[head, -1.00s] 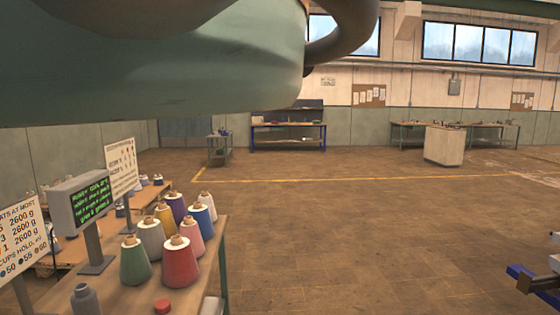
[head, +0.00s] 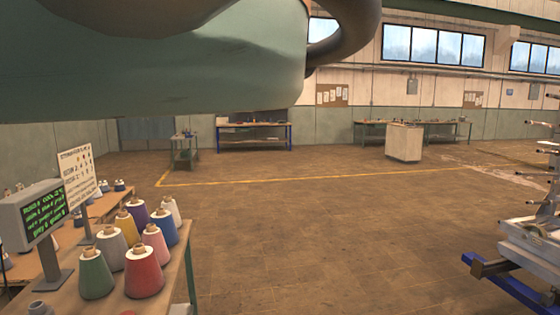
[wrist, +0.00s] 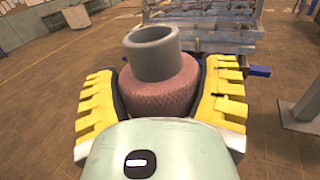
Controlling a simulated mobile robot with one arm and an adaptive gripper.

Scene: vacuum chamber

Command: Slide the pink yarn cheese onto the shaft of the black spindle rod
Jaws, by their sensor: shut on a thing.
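The pink yarn cheese (wrist: 160,92), with a thick grey tube (wrist: 152,52) standing out of its top, shows in the wrist view. My gripper (wrist: 162,80) is shut on it, one yellow-padded finger on each side. The cheese's lower part is hidden behind my gripper's body. In the head view neither the gripper nor this cheese shows. A metal rack (head: 532,240) with several protruding rods (head: 541,124) stands at the right edge, partly cut off. I cannot tell which of them is the black spindle rod. The rack is well away from my gripper's cheese.
A bench (head: 178,270) with several coloured yarn cones and a green-text display (head: 38,212) stands at lower left. A blue beam (head: 505,285) juts from the rack's foot. The floor (head: 330,235) between bench and rack is open. A grey post (wrist: 303,112) stands at right in the wrist view.

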